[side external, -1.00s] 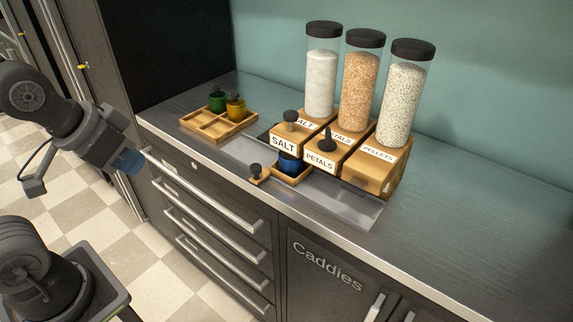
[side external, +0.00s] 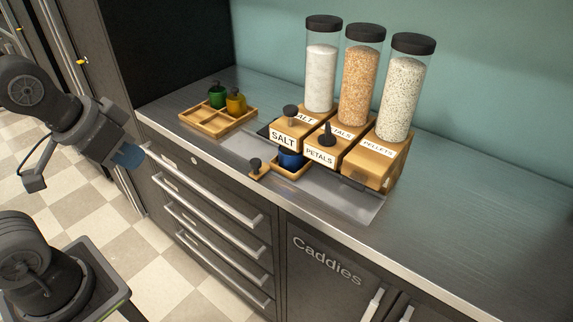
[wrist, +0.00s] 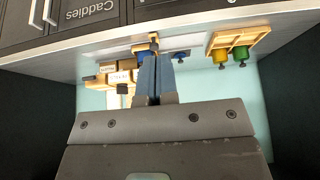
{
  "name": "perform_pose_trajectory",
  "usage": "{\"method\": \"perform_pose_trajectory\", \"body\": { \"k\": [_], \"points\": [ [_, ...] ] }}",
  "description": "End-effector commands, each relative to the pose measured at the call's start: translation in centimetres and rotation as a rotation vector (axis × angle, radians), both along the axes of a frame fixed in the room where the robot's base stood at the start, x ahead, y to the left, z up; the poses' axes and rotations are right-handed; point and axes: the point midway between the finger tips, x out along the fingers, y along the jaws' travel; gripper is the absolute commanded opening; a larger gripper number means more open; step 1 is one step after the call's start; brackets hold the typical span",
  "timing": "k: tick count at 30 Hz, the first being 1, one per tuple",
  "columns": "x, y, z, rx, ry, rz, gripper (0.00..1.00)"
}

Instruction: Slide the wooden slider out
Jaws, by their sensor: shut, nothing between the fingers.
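A wooden slider with a dark knob (side external: 256,166) lies low at the counter's front, joined or close to a small wooden tray (side external: 291,173) holding a blue cup (side external: 290,159). The wooden dispenser blocks behind it are labelled SALT (side external: 284,139), PETALS (side external: 320,155) and PELLETS (side external: 378,150). Dark knobs stand on the salt and petals parts. My gripper (side external: 130,157) is left of the counter front, well apart from the slider. In the wrist view my gripper (wrist: 156,58) is shut and empty, its blue fingers partly hiding the blue cup and dispensers.
Three tall clear jars (side external: 358,75) with black lids stand on the blocks. A divided wooden tray (side external: 215,122) with a green cup (side external: 217,96) and a yellow cup (side external: 236,102) sits at the counter's left. The counter's right side (side external: 470,220) is clear. Drawer handles (side external: 210,190) project below the counter.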

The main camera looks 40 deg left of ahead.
Motion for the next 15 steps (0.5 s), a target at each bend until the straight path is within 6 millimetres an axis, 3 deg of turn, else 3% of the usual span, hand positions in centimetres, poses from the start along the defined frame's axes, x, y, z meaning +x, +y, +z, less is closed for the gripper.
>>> {"method": "perform_pose_trajectory", "body": {
  "k": [2, 8, 11, 15],
  "points": [
    [0.0, 0.0, 0.0, 0.000, 0.000, 0.000, 0.00],
    [1.1, -0.1, 0.3, 0.008, 0.021, -0.048, 0.18],
    [3.4, -0.4, 0.9, 0.019, 0.054, -0.148, 0.28],
    [8.2, -0.7, 1.2, 0.032, 0.099, -0.348, 0.41]
  ]
}}
